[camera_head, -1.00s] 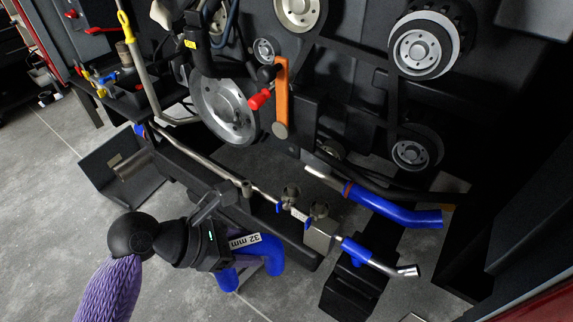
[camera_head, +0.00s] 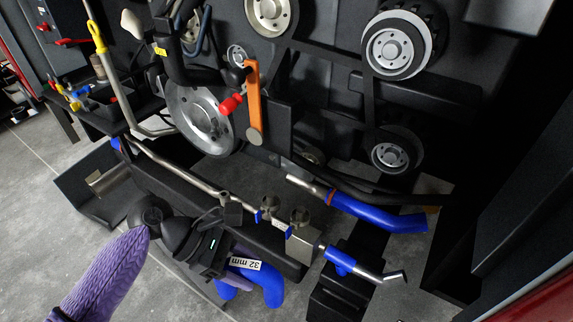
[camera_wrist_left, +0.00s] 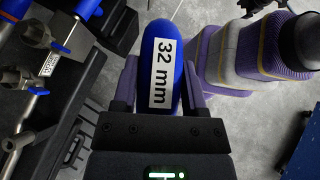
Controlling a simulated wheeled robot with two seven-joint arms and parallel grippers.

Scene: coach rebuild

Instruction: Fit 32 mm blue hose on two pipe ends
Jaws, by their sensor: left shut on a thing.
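My left gripper (camera_head: 229,268) is shut on a bent blue hose (camera_head: 268,284) with a white "32 mm" label. The left wrist view shows the hose (camera_wrist_left: 162,30) between the two fingers (camera_wrist_left: 162,92). The hose is held in the air, in front of and left of the lower metal pipe (camera_head: 390,277), apart from it. That pipe has a blue sleeve and a bent bare end. Above it, another blue hose (camera_head: 380,213) runs right from a metal pipe stub (camera_head: 303,183) with an orange band. My right gripper is not in view.
A long thin metal pipe (camera_head: 180,168) with valves (camera_head: 299,216) runs along a dark beam beside the held hose. An orange lever (camera_head: 253,100) and pulleys (camera_head: 398,47) are on the dark engine above. Grey floor (camera_head: 60,160) is open at left.

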